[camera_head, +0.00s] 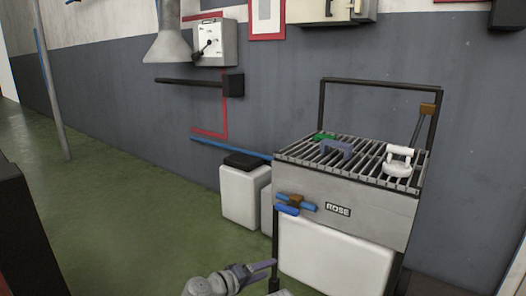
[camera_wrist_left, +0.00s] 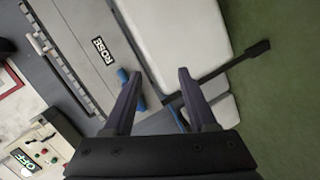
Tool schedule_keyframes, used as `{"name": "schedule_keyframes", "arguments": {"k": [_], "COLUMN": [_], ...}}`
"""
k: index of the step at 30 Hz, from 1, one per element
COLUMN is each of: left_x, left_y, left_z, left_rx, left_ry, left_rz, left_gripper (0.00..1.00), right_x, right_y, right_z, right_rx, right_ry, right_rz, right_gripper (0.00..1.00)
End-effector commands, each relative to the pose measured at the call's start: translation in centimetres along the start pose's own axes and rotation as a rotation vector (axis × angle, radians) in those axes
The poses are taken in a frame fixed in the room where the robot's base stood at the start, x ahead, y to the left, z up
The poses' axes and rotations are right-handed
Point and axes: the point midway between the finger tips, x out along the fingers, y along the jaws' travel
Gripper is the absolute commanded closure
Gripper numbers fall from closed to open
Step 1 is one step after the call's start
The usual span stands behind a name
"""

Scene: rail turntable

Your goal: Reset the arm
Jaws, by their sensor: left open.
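My left gripper (camera_head: 258,272) shows at the bottom of the head view, low in front of the grey cart labelled ROSE (camera_head: 375,212). In the left wrist view its two dark fingers (camera_wrist_left: 160,90) are apart with nothing between them that they touch. A blue bar (camera_head: 296,205) with a brown block sits on the cart's front left. Blue parts also show beyond the fingers in the left wrist view. My right gripper is in neither view.
The cart's slatted top carries a white handled piece (camera_head: 398,161), a purple handle (camera_head: 334,148) and a green piece (camera_head: 322,136). White containers (camera_head: 243,195) stand left of the cart. A switch box (camera_head: 213,43) hangs on the wall. Green floor (camera_head: 130,220) at left is clear.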

Motion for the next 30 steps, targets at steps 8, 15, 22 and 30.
{"name": "schedule_keyframes", "arguments": {"k": [8, 15, 22, 30], "left_x": [-2.8, -9.2, -15.4, -14.9], "left_y": [-9.6, -17.2, -20.4, -12.7], "left_z": [3.7, 4.2, 3.5, 6.0], "left_rx": [0.259, 0.38, 0.414, 0.524], "left_ry": [-0.271, -0.472, -0.592, -0.699], "left_rz": [-0.404, -0.796, -1.09, -1.08], "left_gripper": [0.43, 0.43, 0.43, 0.43], "right_x": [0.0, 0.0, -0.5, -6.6], "right_y": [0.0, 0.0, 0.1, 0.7], "right_z": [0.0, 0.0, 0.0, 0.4], "right_rx": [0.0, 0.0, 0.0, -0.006], "right_ry": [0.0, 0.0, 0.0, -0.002], "right_rz": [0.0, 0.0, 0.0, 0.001], "right_gripper": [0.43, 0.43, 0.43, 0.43]}}
